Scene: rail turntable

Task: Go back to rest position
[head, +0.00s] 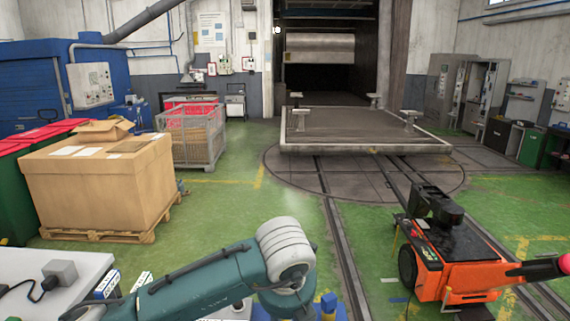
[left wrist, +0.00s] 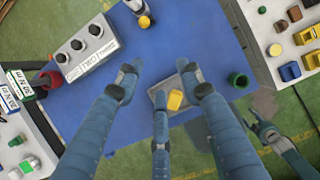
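My left arm crosses the bottom of the head view, its grey joint near the middle; its gripper is not visible there. In the left wrist view my left gripper (left wrist: 163,92) has its blue fingers spread apart, open, with nothing held between them. Below it a small grey tray (left wrist: 157,98) with a yellow piece (left wrist: 175,100) lies on the blue table top (left wrist: 200,35), partly hidden by the fingers. I cannot make out my right gripper. A dark teal jointed shape (left wrist: 285,148) is at the lower right of the left wrist view; I cannot tell what it is.
On the blue top are a grey block with round knobs (left wrist: 88,48) and a green cup (left wrist: 238,80). White surfaces with small parts flank it. Beyond are a cardboard box (head: 100,190), an orange machine (head: 455,265) and rails. Green floor between is clear.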

